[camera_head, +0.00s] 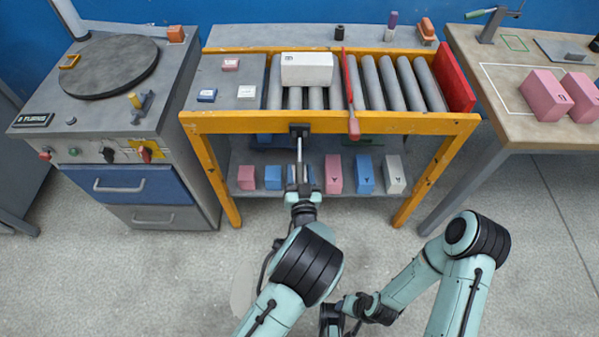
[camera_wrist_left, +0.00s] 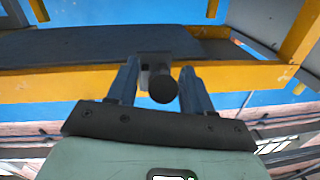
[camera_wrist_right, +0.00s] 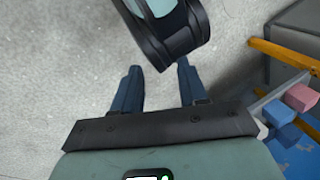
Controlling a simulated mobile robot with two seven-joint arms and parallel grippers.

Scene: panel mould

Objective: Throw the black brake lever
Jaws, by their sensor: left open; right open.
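The black brake lever has a black mount (camera_head: 299,130) on the yellow front rail of the roller table, and a pale rod hangs from it. In the left wrist view its round dark knob (camera_wrist_left: 163,88) shows between my fingers. My left gripper (camera_head: 300,187) is open at the lower end of the rod, and the fingers (camera_wrist_left: 160,78) stand on both sides of the knob with gaps visible. In the head view the gripper hides the knob. My right gripper (camera_head: 332,317) is open and empty, low over the floor; its spread fingers (camera_wrist_right: 157,82) show in the right wrist view.
The roller table (camera_head: 430,123) carries a white block (camera_head: 307,69) and a red bar (camera_head: 350,95). Several coloured blocks stand on its lower shelf (camera_head: 310,190). A turntable cabinet (camera_head: 140,217) stands left, a bench (camera_head: 480,60) right. The floor in front is clear.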

